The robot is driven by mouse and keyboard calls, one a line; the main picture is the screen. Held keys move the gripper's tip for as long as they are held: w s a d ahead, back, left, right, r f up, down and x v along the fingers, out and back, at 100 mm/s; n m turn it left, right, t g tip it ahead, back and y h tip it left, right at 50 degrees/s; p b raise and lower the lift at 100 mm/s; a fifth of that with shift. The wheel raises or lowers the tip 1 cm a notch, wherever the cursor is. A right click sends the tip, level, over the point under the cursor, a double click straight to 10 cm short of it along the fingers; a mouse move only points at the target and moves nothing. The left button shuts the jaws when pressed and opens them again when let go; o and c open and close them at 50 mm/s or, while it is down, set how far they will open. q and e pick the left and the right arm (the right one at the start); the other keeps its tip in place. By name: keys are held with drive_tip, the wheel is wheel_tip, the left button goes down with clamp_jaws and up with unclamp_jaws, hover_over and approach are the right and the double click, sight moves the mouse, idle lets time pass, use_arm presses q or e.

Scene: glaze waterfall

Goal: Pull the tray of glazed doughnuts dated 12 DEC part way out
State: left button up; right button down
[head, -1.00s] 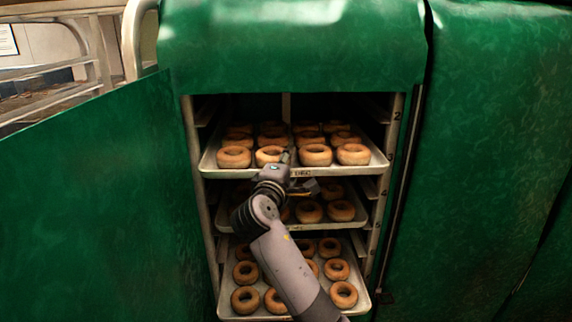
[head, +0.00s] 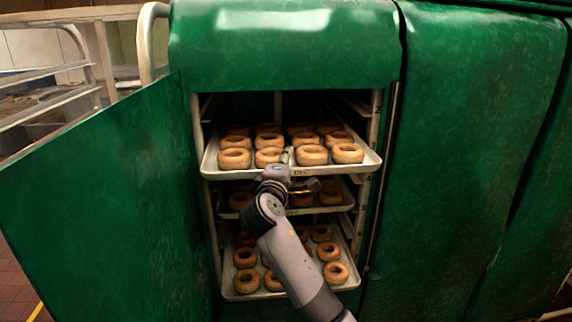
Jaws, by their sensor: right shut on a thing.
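The top tray (head: 226,173) of glazed doughnuts (head: 311,155) sits in the green-covered rack and sticks out past its front posts. Its front label reads "DEC"; the day number is hidden by my gripper. My right gripper (head: 289,168) is shut on the front edge of this top tray, near its middle. A second tray (head: 335,209) of doughnuts sits just below, partly behind my right arm. A third tray (head: 240,296) of doughnuts is lower down and also sticks out. My left gripper is not in view.
The green cover's front flap (head: 110,190) hangs open to the left. Another green-covered rack (head: 470,150) stands close on the right. A bare metal rack (head: 45,100) is at the far left. Red floor tiles (head: 15,285) show at lower left.

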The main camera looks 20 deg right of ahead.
drive_tip(key=shift+f, duration=0.1)
drive_tip(key=c, duration=0.9)
unclamp_jaws()
drive_tip(key=shift+w+d, duration=0.1)
drive_tip(key=shift+s, duration=0.2)
drive_tip(key=v, duration=1.1)
drive_tip(key=shift+s+a, duration=0.25)
drive_tip(key=shift+s, duration=0.05)
